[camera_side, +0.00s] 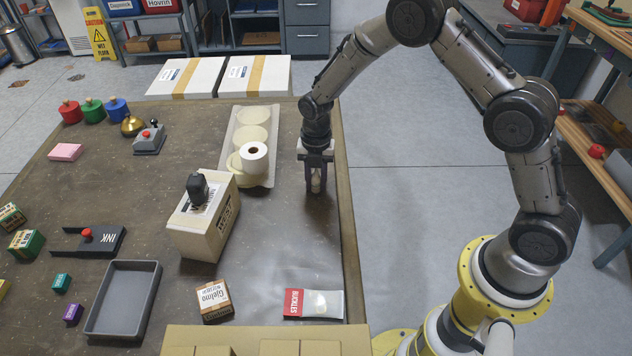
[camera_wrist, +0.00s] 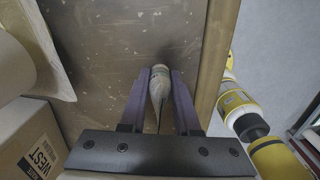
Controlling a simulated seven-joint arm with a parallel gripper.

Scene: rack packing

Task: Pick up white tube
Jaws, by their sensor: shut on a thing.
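My gripper (camera_side: 318,186) points down near the right edge of the table. In the side view the tube (camera_side: 316,181) shows only partly between the fingers. I cannot tell whether the tube touches the table.
Left of my gripper a tray of round yellowish pieces holds a white roll (camera_side: 253,157). A beige box (camera_side: 201,233) with a black-handled thing on top stands nearer. A red-and-white BUCKLES pack (camera_side: 313,304) lies in front. The tabletop between is clear.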

